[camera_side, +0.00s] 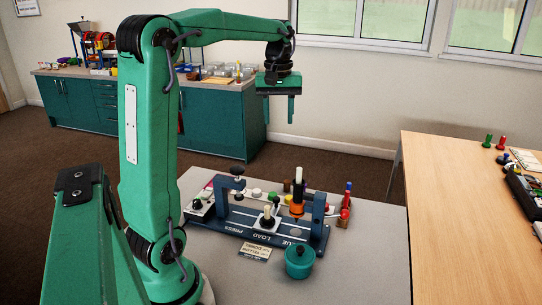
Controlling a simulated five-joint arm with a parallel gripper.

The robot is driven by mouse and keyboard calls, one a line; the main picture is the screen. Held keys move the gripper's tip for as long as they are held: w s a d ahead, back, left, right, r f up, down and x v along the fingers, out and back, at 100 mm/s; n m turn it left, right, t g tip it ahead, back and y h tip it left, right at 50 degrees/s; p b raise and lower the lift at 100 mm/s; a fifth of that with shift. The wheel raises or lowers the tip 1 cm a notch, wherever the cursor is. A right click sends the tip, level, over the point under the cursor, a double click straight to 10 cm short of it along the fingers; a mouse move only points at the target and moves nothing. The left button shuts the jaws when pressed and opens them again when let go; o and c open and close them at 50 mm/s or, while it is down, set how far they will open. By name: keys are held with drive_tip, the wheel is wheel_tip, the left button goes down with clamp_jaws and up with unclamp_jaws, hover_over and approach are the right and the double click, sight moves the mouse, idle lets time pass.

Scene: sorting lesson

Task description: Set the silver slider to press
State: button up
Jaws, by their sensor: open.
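My gripper (279,119) hangs open and empty, fingers down, high above the blue station (228,227). The station's front edge is lettered PRESS, LOAD and GLUE from left to right. The silver slider (267,222) appears to be the small pale block on the station, near the LOAD lettering, with a dark piece and a green top at it. The exact edges of the slider are too small to tell. A blue press frame (225,184) stands on the left, and an orange dispenser with a dark top (297,208) stands on the right, beside another blue post (319,212).
Red and coloured pegs (346,203) stand at the right. The grey tabletop (365,255) is clear at the right.

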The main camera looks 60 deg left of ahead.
hover_over(276, 198)
drive_tip(key=shift+n, duration=0.3)
wheel_tip(276, 198, down, 19)
drive_tip(key=shift+w+r, duration=0.1)
drive_tip(key=shift+f, duration=3.9)
drive_tip(key=shift+c, duration=0.4)
drive_tip(key=shift+a, duration=0.1)
clamp_jaws()
